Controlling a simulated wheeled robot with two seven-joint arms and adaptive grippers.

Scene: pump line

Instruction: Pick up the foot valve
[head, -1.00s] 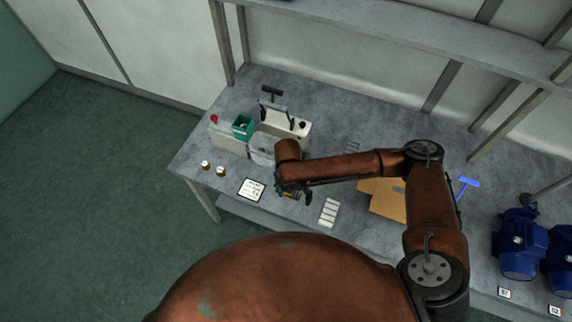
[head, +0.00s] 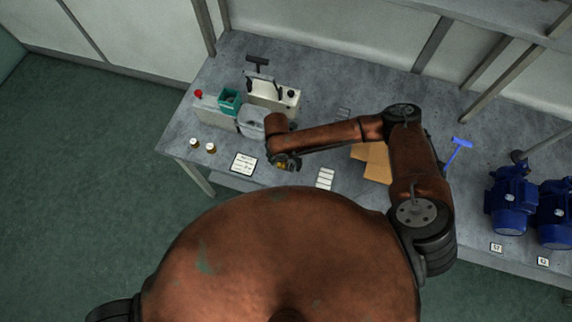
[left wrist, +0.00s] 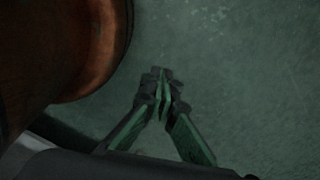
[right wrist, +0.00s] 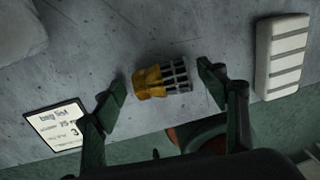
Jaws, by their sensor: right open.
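The foot valve (right wrist: 162,80) has a yellow brass body and a dark slotted strainer. It lies on its side on the grey bench in the right wrist view. My right gripper (right wrist: 161,84) is open, with one finger to the left of the valve and one to the right, both apart from it. In the head view my right gripper (head: 287,164) is low over the bench's front part and mostly covers the valve. My left gripper (left wrist: 162,88) is empty, with its fingertips together, over the green floor.
A bag list card (head: 243,163) lies left of the valve and a white slotted block (head: 325,178) right of it. Behind stand a grey container (head: 251,122), a green box (head: 229,101) and a white case (head: 273,99). Blue pumps (head: 511,205) stand far right.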

